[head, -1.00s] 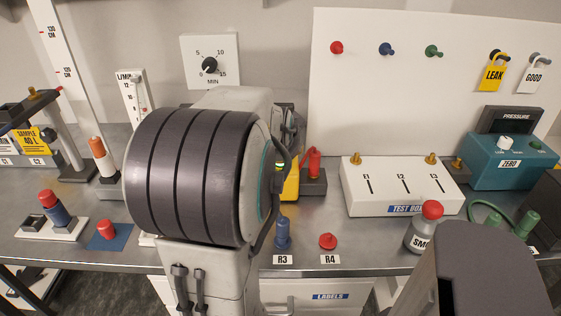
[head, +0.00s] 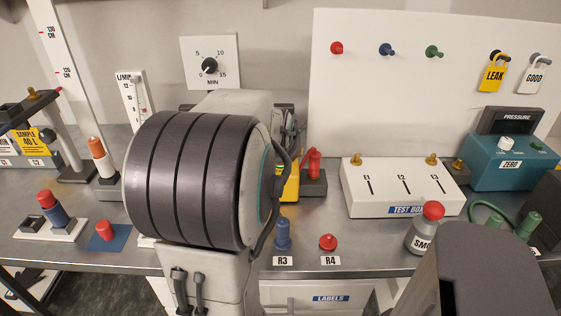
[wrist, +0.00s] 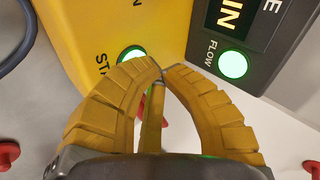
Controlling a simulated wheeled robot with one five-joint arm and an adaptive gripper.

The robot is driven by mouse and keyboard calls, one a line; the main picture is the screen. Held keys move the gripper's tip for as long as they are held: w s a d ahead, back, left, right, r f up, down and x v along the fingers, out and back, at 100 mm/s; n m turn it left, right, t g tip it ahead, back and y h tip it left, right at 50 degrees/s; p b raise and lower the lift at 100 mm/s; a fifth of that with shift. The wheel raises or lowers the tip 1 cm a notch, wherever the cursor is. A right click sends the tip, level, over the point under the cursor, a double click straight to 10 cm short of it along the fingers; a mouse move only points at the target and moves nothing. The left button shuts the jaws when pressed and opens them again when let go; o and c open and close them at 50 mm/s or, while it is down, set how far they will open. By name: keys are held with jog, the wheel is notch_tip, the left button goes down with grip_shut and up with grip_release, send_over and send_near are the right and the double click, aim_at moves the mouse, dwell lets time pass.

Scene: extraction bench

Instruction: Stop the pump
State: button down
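A yellow box (wrist: 95,35) fills the upper left of the wrist view. It carries a lit green button (wrist: 132,54) beside a partly hidden label that begins "ST". A little red shows behind the fingers. In the head view only a strip of the yellow box (head: 290,187) shows behind my arm, and my gripper is mostly hidden there.
A dark display box (wrist: 255,35) with a green FLOW light (wrist: 232,64) stands beside the yellow box.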

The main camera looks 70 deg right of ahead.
jog(key=shift+f, duration=0.2)
jog(key=shift+r, duration=0.2)
dwell(0.3)
jog(key=shift+r+p, duration=0.4)
jog(key=shift+r, duration=0.3)
jog(key=shift+r, duration=0.1)
jog(key=shift+r+p, duration=1.85)
jog(key=shift+r, duration=0.55)
